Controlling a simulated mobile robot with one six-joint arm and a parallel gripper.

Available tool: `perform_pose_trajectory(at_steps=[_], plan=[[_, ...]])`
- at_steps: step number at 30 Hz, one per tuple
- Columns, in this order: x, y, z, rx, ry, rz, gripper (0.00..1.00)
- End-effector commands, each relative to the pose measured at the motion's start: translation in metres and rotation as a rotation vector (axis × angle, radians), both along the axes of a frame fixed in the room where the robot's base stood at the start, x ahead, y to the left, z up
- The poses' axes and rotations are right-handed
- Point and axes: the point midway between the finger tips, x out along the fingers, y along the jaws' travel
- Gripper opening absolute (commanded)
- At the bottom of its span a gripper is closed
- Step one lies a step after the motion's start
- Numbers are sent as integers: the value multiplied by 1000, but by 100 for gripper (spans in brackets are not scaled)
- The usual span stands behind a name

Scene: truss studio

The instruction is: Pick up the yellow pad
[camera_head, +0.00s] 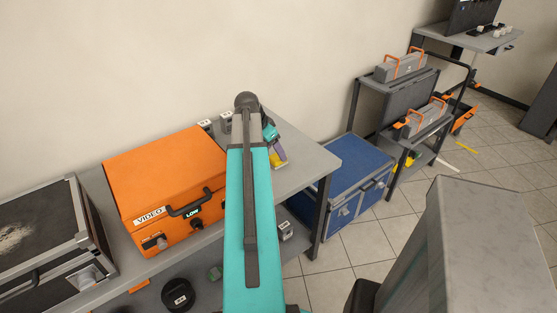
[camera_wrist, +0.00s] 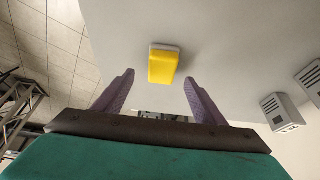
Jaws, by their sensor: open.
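The yellow pad (camera_wrist: 162,66) lies on the grey table top (camera_wrist: 215,60) in the wrist view, with a pale layer along one edge. It sits beyond my gripper (camera_wrist: 158,84), roughly centred between the two purple fingers, which are apart with nothing between them. In the head view a small part of the yellow pad (camera_head: 278,160) shows beside my gripper (camera_head: 280,153) near the table's right end. My teal arm covers much of the view there.
An orange case (camera_head: 165,180) marked VIDEO stands on the table left of my arm, with a dark case (camera_head: 45,235) further left. Small grey boxes (camera_wrist: 283,112) stand right of the pad. A blue case (camera_head: 350,170) is on the floor beyond the table's right end.

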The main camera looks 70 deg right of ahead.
Motion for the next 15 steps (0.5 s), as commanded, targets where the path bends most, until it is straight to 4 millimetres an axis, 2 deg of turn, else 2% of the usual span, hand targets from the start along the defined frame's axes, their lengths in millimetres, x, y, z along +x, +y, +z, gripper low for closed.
perform_pose_trajectory(at_steps=[15], plan=[[-2,-2,-4,2,1,-2,64]])
